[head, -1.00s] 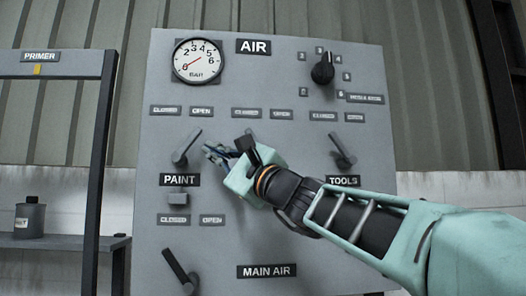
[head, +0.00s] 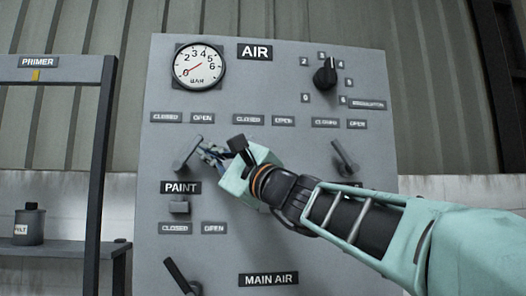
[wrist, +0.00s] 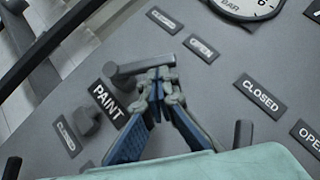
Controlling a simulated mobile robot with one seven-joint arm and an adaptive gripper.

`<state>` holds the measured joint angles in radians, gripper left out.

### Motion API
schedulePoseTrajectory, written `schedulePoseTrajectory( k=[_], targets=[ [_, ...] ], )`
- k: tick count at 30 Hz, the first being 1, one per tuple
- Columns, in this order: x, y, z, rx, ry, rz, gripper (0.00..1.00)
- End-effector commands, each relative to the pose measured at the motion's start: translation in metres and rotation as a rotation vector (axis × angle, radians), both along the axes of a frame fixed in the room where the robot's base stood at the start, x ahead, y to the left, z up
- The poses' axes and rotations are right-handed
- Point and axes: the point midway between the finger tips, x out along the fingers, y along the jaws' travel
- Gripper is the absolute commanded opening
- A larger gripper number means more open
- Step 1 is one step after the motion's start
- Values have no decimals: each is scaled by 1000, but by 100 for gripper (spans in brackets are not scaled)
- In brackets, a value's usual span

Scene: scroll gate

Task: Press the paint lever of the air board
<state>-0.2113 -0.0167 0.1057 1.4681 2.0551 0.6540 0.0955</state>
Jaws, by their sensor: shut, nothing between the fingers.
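The grey air board (head: 330,230) stands in front of me with the AIR sign at its top. The paint lever (head: 187,152) is a grey bar above the PAINT sign (head: 181,188), slanting up to the right in the head view. My gripper (head: 207,153) is just right of it, fingers together and empty. In the wrist view the fingertips (wrist: 158,80) are at the end of the paint lever (wrist: 138,67); whether they touch it I cannot tell. CLOSED and OPEN plates (head: 203,118) are above the lever.
A second lever (head: 345,157) is right of my arm, and the main air lever (head: 181,276) is low on the board. A grey block (head: 179,207) sits under the PAINT sign. A gauge (head: 199,65) and a black knob (head: 325,74) are above. A shelf frame (head: 97,165) stands left.

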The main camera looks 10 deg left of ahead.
Motion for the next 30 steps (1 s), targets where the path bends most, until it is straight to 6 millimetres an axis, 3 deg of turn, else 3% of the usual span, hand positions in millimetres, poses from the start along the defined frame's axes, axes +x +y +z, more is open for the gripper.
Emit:
schedulePoseTrajectory(
  k=[17, 30],
  targets=[
    [-2, 5, 12, -108, -30, 4, 0],
    [-6, 19, 37, -421, -104, 4, 0]
  ],
)
